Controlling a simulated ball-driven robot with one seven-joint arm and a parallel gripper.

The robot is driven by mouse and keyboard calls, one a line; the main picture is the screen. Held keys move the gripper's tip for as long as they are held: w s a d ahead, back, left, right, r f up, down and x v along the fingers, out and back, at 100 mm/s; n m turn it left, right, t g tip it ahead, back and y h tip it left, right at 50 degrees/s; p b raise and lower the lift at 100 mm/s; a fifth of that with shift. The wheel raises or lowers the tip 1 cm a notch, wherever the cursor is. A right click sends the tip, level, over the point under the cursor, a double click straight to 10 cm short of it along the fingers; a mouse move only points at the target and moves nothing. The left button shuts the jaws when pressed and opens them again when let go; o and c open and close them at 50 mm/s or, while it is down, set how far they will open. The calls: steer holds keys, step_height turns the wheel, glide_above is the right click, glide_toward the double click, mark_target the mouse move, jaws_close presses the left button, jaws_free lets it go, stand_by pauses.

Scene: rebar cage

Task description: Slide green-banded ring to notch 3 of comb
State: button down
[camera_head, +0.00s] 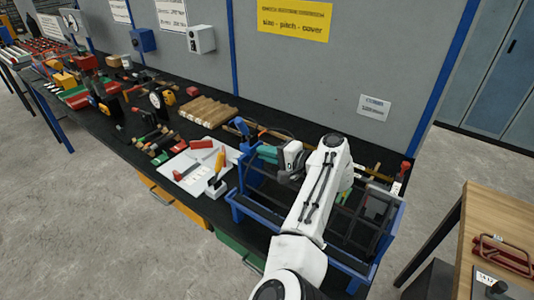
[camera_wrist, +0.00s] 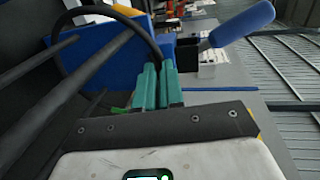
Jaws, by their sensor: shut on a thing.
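My gripper (camera_head: 268,153) is over the left part of the blue cage stand (camera_head: 240,210). In the wrist view its teal fingers (camera_wrist: 158,88) are closed together on a thin dark ring (camera_wrist: 112,10), whose curve runs up and left from the fingertips. Dark long bars (camera_wrist: 95,70) run diagonally beside the fingers at the left. A small green patch (camera_head: 344,196) shows within the stand, right of my arm. I cannot make out the comb or its numbered notches. My arm hides much of the stand's middle.
A white tray (camera_head: 190,172) with red-handled items lies left of the stand. Wooden sticks (camera_head: 208,111) and tools crowd the bench behind it. The grey wall panel (camera_head: 340,70) closes the back. A wooden table (camera_head: 490,215) stands at the right.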

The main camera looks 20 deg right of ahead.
steer(key=shift+s+f, duration=0.1)
steer(key=shift+f, duration=0.05)
steer(key=shift+d, duration=0.1)
steer(key=c, duration=1.2)
jaws_free()
steer(key=shift+c, duration=0.2)
steer(key=shift+s, duration=0.1)
steer(key=b+v, duration=0.1)
steer(key=v, duration=0.6)
steer(key=shift+s+d+b, duration=0.15)
steer(key=shift+d+b, duration=0.05)
steer(key=shift+b, duration=0.15)
